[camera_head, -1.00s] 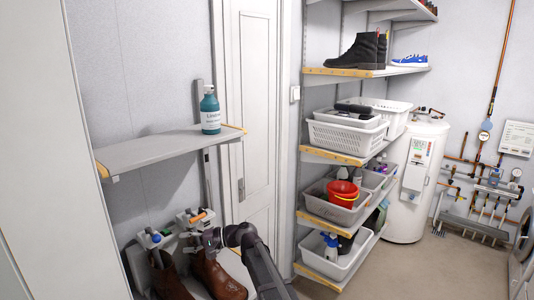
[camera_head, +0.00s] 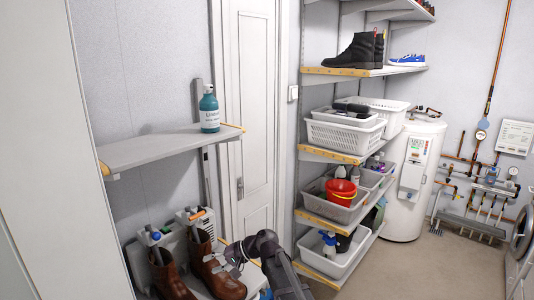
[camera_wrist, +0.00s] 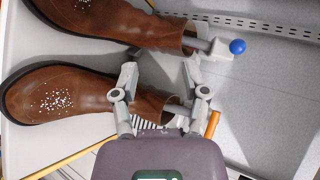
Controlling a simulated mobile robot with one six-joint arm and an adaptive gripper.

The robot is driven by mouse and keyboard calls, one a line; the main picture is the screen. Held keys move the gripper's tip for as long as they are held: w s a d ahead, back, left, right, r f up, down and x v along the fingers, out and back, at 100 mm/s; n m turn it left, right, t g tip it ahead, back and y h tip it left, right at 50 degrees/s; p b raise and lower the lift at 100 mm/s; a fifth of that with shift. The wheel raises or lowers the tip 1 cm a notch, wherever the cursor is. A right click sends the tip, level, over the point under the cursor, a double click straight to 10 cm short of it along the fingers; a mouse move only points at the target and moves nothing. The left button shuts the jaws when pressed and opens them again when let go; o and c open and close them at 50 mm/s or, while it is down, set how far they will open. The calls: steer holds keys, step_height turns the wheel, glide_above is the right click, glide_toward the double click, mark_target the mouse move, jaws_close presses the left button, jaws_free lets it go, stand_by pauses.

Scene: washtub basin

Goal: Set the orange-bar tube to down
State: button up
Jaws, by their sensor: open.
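The orange-bar tube is a grey tube whose orange bar (camera_head: 197,215) shows at the top of the right brown boot (camera_head: 215,270) in the head view. In the wrist view the orange bar (camera_wrist: 212,124) is just right of my gripper, and its tube runs into the boot's shaft opening, partly hidden by a finger. My gripper (camera_wrist: 160,72) is open and empty, its fingers spread over the shaft of this boot (camera_wrist: 60,92); I cannot tell whether they touch it. In the head view my gripper (camera_head: 230,262) is at the boot's right side.
A second brown boot (camera_head: 170,275) stands to the left with a blue-knobbed tube (camera_wrist: 237,47). Above is a grey shelf (camera_head: 150,150) with a teal bottle (camera_head: 209,110). A white door (camera_head: 250,120) is behind. Shelves with baskets (camera_head: 345,135) stand to the right.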

steer(key=s+d+f+h, duration=0.3)
steer(key=s+d+h, duration=0.1)
steer(key=d, duration=0.7)
steer(key=s+d+f+h, duration=0.3)
steer(key=s+d+h, duration=0.1)
steer(key=d, duration=0.7)
steer(key=s+d+f+h, duration=0.4)
steer(key=s+d, duration=0.1)
steer(key=d, duration=0.7)
steer(key=shift+s+h, duration=0.3)
